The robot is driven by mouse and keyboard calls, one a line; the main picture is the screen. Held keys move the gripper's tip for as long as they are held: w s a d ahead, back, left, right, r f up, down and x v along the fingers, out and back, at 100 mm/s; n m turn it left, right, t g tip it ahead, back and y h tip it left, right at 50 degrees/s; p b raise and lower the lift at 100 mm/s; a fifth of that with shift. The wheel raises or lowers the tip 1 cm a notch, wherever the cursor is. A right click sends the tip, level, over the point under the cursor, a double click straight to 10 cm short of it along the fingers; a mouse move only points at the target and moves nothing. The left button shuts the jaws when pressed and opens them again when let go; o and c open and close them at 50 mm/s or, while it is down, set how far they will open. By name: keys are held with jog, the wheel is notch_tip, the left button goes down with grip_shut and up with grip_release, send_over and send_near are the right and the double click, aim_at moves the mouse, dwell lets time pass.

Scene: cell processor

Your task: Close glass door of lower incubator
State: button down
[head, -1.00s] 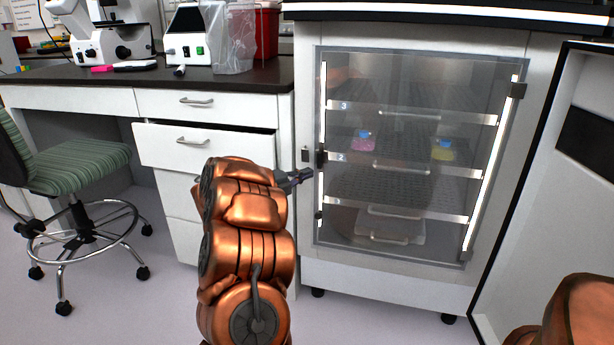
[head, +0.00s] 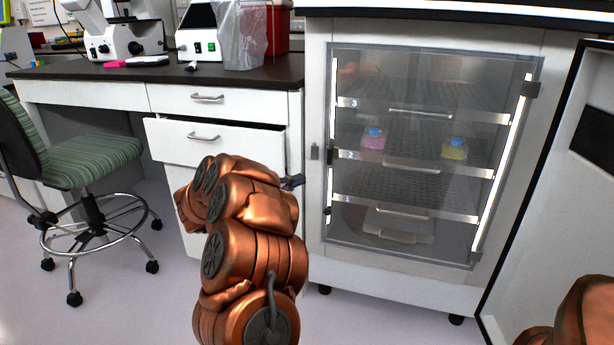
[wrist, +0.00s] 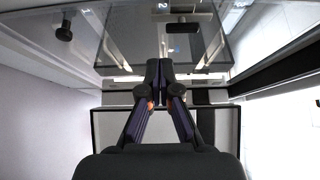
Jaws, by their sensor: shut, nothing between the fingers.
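The glass door (head: 435,235) of the lower incubator lies across the cabinet opening, with its dark hinge at the upper right and a dark latch piece at its left edge. It looks flush or nearly so; a small gap cannot be ruled out. My gripper (head: 293,181) is just left of the door's left edge, apart from it. In the wrist view, my gripper (wrist: 160,66) has its fingers together and empty, below the glass panel (wrist: 120,40). My forearm hides part of the cabinet drawers, not the door.
The outer incubator door (head: 545,170) stands open at the right. A drawer (head: 215,140) is pulled out left of the incubator. Flasks sit on a shelf behind the glass. A green chair (head: 90,160) stands at the left. The floor before the incubator is clear.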

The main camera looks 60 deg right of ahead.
jog(key=shift+w+d+p+v, duration=0.1)
jog(key=shift+w+p+v, duration=0.1)
jog(key=shift+v, duration=0.75)
jog(key=shift+w+d+p+v, duration=0.1)
jog(key=shift+p+v, duration=0.1)
jog(key=shift+v, duration=0.75)
jog(key=shift+w+p+v, duration=0.1)
jog(key=shift+p+v, duration=0.1)
jog(key=shift+v, duration=0.75)
